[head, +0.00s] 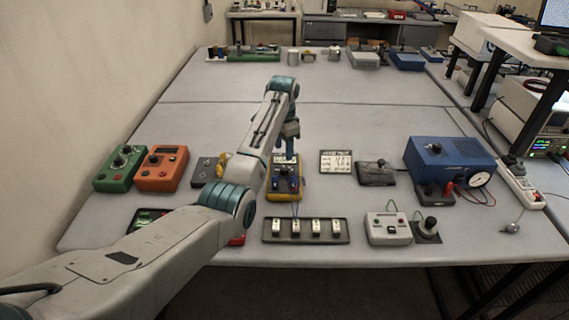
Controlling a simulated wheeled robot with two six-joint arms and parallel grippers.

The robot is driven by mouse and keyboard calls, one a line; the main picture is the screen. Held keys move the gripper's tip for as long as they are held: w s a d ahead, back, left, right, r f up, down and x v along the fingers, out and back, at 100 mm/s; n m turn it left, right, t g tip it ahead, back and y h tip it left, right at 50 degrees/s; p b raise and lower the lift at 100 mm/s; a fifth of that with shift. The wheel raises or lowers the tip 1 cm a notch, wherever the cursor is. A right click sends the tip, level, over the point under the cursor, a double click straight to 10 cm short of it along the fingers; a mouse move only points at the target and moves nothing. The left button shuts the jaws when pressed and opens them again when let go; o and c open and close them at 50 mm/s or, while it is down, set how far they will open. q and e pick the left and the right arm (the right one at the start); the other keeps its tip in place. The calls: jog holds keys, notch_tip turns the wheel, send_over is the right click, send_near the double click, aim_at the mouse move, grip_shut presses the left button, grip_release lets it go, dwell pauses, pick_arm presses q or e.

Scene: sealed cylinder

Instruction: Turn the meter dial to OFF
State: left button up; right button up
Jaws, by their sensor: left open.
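The meter (298,187) is a small yellow-edged, dark-faced box near the middle of the table. Blue leads run from its front edge toward a black tray. My left gripper (285,158) points down over the far part of the meter, with its jaws open. The gripper covers part of the meter's face, so the dial and its setting cannot be made out. I cannot tell whether the fingers touch the dial. My right gripper is not in view.
A black tray with several white modules (331,230) lies in front of the meter. A green box (121,167) and an orange box (163,167) stand left. A small card (336,161), a blue unit with a gauge (445,160) and a white box (388,228) lie right.

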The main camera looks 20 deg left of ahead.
aim_at(284, 168)
pick_arm(q)
jog(key=shift+s+f, duration=0.1)
jog(key=shift+f, duration=0.8)
jog(key=f, duration=0.2)
jog(key=f+p, duration=0.1)
jog(key=shift+w+f, duration=0.35)
notch_tip(284, 168, down, 3)
jog(key=shift+r+p, duration=0.15)
jog(key=shift+p, duration=0.2)
jog(key=shift+c, duration=0.4)
jog(key=c, duration=0.9)
jog(key=shift+n, duration=0.4)
jog(key=n+p, duration=0.2)
jog(key=n, duration=0.1)
jog(key=shift+r, duration=0.1)
jog(key=shift+w+n+p, duration=0.1)
jog(key=shift+n+p, duration=0.35)
jog(key=shift+n, duration=1.65)
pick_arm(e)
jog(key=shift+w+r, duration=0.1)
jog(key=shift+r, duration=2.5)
